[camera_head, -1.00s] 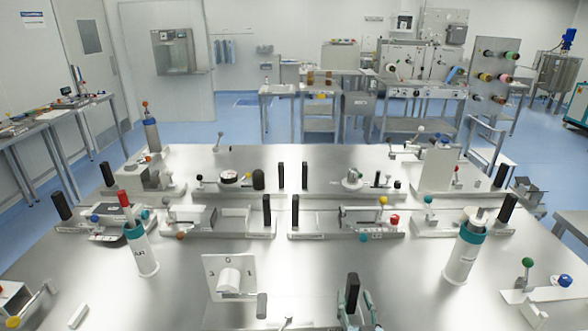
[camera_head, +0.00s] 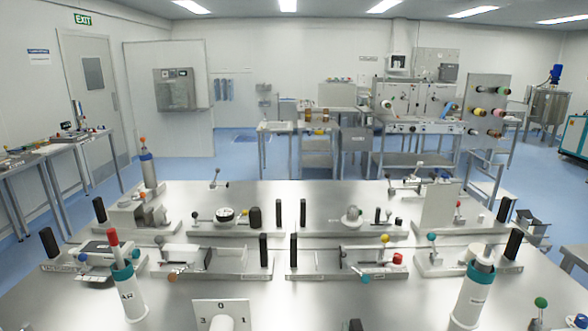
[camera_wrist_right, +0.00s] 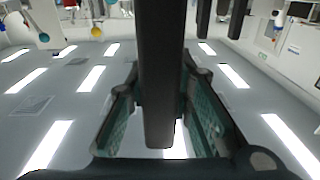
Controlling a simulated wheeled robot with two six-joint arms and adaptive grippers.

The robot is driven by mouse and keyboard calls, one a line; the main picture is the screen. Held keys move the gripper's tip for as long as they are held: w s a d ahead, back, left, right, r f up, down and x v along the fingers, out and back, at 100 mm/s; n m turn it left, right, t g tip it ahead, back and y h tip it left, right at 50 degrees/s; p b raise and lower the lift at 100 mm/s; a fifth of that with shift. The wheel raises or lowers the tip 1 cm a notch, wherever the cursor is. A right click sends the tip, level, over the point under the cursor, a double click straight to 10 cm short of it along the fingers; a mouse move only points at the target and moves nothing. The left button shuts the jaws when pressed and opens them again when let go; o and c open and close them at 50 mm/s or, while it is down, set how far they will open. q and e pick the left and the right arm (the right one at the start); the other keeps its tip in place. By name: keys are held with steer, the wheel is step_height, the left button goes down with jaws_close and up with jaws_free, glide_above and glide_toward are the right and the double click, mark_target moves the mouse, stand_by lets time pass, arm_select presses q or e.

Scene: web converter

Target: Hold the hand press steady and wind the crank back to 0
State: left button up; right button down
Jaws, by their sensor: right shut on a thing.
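A white dial plate (camera_head: 222,308) marked 3, 0 and 1 stands at the bottom edge of the head view. Its white round hub (camera_head: 222,324) is cut off by the frame, so the crank arm and its setting are hidden. The top of a black upright handle (camera_head: 355,325) just shows to its right. In the right wrist view this black handle (camera_wrist_right: 162,100) runs between the teal-padded fingers of my right gripper (camera_wrist_right: 162,72), which is shut on it. I cannot tell whether the handle belongs to the hand press. My left gripper is out of view.
Two white cylinders with teal collars, left (camera_head: 126,295) and right (camera_head: 472,295), flank the steel bench (camera_head: 280,290). Several small fixtures with black posts and coloured knobs stand in rows behind. The bench between the cylinders is mostly clear.

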stand_by(0.3)
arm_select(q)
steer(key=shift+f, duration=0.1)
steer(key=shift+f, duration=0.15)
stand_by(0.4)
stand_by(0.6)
